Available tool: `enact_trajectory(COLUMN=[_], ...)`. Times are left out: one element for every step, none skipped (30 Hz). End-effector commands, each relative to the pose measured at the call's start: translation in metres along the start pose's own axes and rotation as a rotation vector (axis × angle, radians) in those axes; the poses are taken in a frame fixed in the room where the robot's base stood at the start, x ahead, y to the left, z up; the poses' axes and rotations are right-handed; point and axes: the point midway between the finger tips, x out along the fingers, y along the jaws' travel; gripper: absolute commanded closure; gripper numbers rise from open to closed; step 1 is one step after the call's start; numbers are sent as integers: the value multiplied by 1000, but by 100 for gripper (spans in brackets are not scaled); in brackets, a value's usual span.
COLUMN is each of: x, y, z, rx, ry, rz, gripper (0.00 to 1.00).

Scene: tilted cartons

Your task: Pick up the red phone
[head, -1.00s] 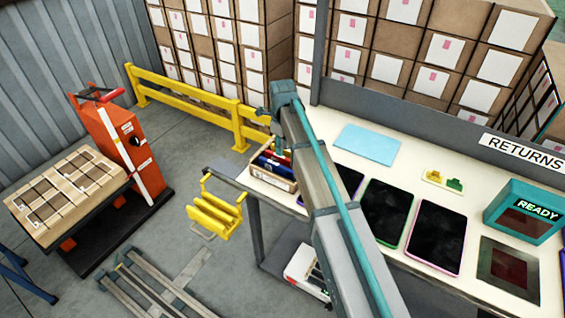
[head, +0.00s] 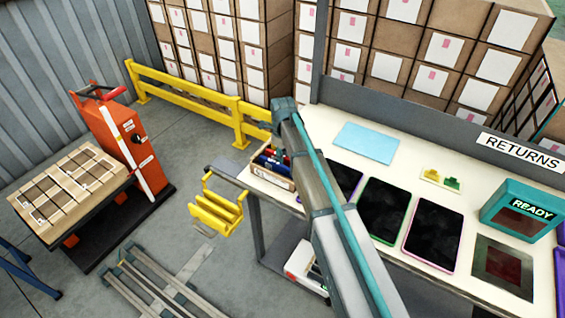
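A small open carton (head: 271,176) stands tilted at the left end of the returns table. Narrow red and blue items stand in it. A red one (head: 268,156) may be the red phone, but it is too small to be sure. My arm crosses the middle of the view, and its end reaches down over the carton. My gripper is mostly hidden behind my arm link, and its fingers cannot be made out. I cannot tell whether it touches anything in the carton.
Dark-screened tablets (head: 384,211), a light blue sheet (head: 366,143), a yellow-green block (head: 441,179) and a teal READY box (head: 522,211) lie on the table (head: 320,130). A yellow rack (head: 222,212) hangs at its left end. A yellow rail (head: 190,100) and stacked cartons stand behind.

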Motion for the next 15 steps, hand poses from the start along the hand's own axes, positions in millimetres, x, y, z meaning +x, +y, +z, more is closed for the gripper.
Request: enact_trajectory(x=[0, 0, 0, 0, 0, 0, 0, 0, 0, 0, 0, -1, -1, -1, -1], y=[0, 0, 0, 0, 0, 0, 0, 0, 0, 0, 0, 0, 0, 0, 0], z=[0, 0, 0, 0, 0, 0, 0, 0, 0, 0, 0, 0, 0, 0, 0], rx=[0, 0, 0, 0, 0, 0, 0, 0, 0, 0, 0, 0, 0, 0, 0], ry=[0, 0, 0, 0, 0, 0, 0, 0, 0, 0, 0, 0, 0, 0, 0], rz=[0, 0, 0, 0, 0, 0, 0, 0, 0, 0, 0, 0, 0, 0, 0], gripper=[92, 97, 100, 100, 100, 100, 100, 100, 100, 100, 100, 100, 100, 100, 100])
